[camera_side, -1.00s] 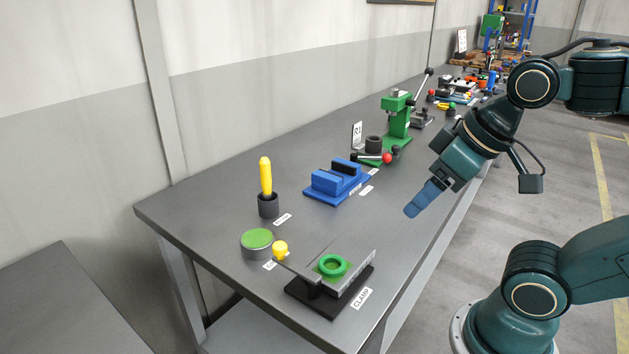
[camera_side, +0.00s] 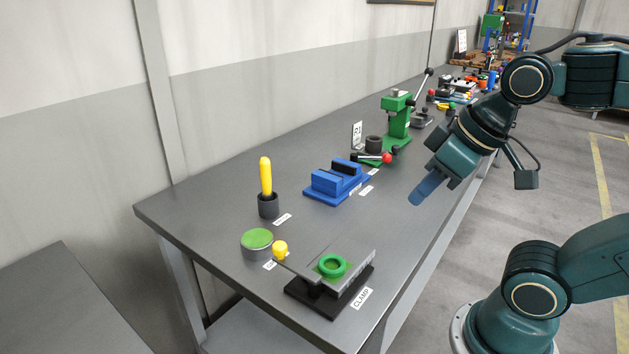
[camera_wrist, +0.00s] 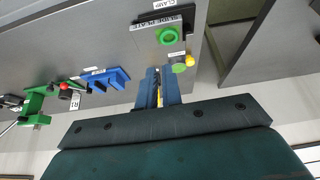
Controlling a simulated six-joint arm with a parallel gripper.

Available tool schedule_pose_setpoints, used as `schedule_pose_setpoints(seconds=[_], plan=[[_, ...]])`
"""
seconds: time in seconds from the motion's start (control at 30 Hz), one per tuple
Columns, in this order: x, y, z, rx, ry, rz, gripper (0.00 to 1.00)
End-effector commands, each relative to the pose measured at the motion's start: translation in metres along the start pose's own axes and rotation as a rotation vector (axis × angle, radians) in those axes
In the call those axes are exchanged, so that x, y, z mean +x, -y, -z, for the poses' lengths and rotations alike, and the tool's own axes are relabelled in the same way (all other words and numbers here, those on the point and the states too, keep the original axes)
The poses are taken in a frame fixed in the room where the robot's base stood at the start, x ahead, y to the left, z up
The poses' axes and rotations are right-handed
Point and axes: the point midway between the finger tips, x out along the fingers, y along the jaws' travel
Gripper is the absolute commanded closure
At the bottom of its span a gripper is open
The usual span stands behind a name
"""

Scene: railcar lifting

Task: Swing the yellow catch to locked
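The yellow knob (camera_side: 280,249), the likely catch, sits at the left end of a thin grey piece on the clamp fixture, beside the green-topped round pot. It also shows in the wrist view (camera_wrist: 190,60). The fixture has a black base (camera_side: 329,296), a grey plate (camera_side: 362,263) and a green ring (camera_side: 333,265); the ring also shows in the wrist view (camera_wrist: 167,35). My gripper (camera_side: 420,198) has blue fingers and is empty. It hangs above the bench's right edge, well away from the knob. In the wrist view a narrow gap separates the fingers (camera_wrist: 160,72).
A yellow rod (camera_side: 265,175) stands upright in a dark cup (camera_side: 268,206). A blue vise (camera_side: 336,182) and a green press (camera_side: 397,118) with a lever stand farther back. The bench (camera_side: 225,209) is clear between vise and clamp.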

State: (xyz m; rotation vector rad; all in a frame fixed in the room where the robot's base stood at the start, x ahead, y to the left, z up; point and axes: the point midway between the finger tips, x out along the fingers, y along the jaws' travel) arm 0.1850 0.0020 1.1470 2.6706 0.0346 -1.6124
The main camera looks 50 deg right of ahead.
Motion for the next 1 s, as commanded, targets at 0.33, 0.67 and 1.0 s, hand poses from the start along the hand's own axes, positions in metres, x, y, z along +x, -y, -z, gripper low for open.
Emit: schedule_pose_setpoints(seconds=[0.33,0.67,1.0], plan=[[0.009,0.013,0.036,-0.172,0.044,0.052,1.0],[0.029,0.032,0.081,-0.395,0.086,0.131,1.0],[0.059,0.052,0.121,-0.618,0.116,0.225,1.0]])
